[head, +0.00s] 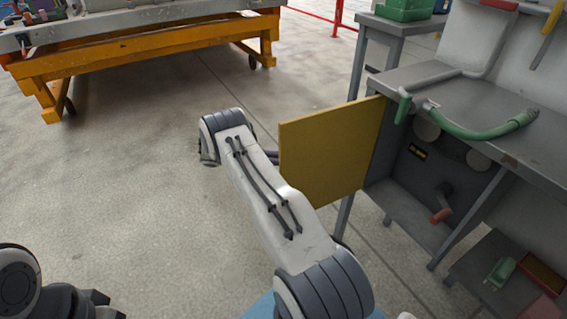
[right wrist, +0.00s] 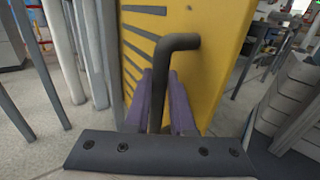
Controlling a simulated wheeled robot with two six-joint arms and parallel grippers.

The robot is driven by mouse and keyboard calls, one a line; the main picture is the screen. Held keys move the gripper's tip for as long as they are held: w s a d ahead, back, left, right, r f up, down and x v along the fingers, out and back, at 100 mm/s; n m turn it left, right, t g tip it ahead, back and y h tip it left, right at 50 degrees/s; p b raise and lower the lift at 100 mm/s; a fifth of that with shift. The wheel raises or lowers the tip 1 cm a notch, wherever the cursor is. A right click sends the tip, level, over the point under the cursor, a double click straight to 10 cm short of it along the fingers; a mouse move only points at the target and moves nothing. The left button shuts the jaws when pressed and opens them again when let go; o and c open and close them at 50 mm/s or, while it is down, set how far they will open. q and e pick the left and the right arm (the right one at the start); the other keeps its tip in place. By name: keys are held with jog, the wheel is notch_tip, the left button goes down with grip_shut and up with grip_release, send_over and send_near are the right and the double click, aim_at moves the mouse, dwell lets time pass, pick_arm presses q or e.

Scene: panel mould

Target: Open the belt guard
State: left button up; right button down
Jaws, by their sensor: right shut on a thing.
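The belt guard (head: 330,155) is a yellow panel that stands swung out from the side of the grey bench, on the left of the dark opening. In the right wrist view the yellow guard (right wrist: 205,75) fills the middle, with dark slots and a bent dark bar handle (right wrist: 180,44). My right gripper (right wrist: 168,100) has its purple fingers on both sides of the handle and is shut on it. In the head view my right gripper (head: 270,157) shows only partly, at the guard's left edge. Part of my left gripper (head: 103,303) shows at the bottom left, dark and cut off.
The grey bench (head: 440,85) carries a green and grey hose (head: 480,130). Under it are round pale discs and a red-handled lever (head: 441,214). An orange-framed table (head: 140,55) stands at the back left. The floor on the left is clear.

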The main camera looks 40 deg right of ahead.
pick_arm(q)
jog(key=shift+w, duration=0.1)
pick_arm(e)
jog(key=shift+d, duration=0.1)
jog(key=c, duration=0.8)
grip_release()
pick_arm(q)
jog(key=shift+d, duration=0.1)
pick_arm(e)
jog(key=shift+o, duration=0.2)
jog(key=shift+w, duration=0.1)
